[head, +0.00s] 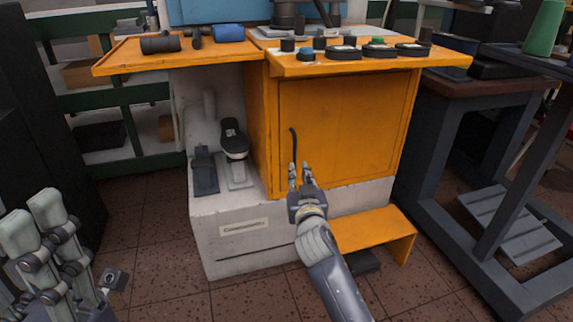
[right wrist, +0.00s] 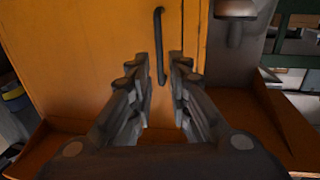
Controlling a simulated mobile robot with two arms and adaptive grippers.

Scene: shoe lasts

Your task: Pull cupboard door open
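The orange cupboard door (head: 345,125) is shut, flush in the front of the orange cabinet. Its dark, thin vertical handle (head: 293,145) is on the door's left side. The handle also shows in the right wrist view (right wrist: 159,45). My right gripper (head: 299,172) is open and empty, just in front of the handle's lower end. In the right wrist view its fingertips (right wrist: 158,68) stand apart on either side of that lower end; contact cannot be told. My left gripper (head: 36,222) is open and empty at the lower left, far from the door.
Above the door, an orange worktop (head: 440,57) holds several dark pads and knobs. Left of the door is a white recess with a dark pedal (head: 233,138). An orange step (head: 370,230) juts out below. A dark workbench (head: 430,150) stands close on the right.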

